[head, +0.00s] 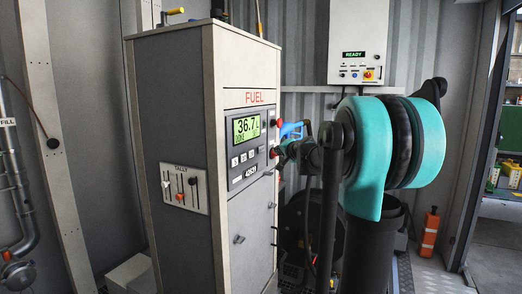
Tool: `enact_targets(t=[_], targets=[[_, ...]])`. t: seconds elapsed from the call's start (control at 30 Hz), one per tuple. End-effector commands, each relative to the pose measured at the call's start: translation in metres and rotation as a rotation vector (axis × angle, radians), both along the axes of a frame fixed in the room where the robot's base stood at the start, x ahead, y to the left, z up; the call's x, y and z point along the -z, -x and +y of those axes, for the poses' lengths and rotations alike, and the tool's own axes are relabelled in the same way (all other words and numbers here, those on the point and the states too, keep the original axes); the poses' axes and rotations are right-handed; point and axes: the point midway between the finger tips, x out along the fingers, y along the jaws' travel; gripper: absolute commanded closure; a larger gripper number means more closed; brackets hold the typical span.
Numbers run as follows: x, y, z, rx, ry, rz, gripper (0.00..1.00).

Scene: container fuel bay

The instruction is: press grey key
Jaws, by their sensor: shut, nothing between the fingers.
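The fuel cabinet (180,110) stands left of centre, with a control panel (232,182) on its narrow front face. A green display (246,127) there reads 36.7, with smaller text below that looks like DONE. Under it is a short row of small greyish keys (243,159); their markings are too small to read, and I cannot tell which one is the grey key. My gripper (282,155) is small and dark at the end of my arm, just right of the panel. It looks shut and empty; its fingertips are hard to make out, and I cannot tell whether they touch anything.
A red button (276,123) and a blue nozzle handle (291,129) sit close to my gripper. A lever plate (184,188) is on the cabinet's left side. A wall box (357,40) reads READY.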

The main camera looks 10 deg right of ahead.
Motion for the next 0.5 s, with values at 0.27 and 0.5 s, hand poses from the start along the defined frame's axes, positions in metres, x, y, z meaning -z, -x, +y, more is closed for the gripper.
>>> enact_targets(t=[0.27, 0.5], targets=[[0.0, -0.016, 0.024, -0.003, 0.001, 0.0, 1.0], [0.0, -0.019, 0.03, -0.001, 0.001, -0.001, 1.0]])
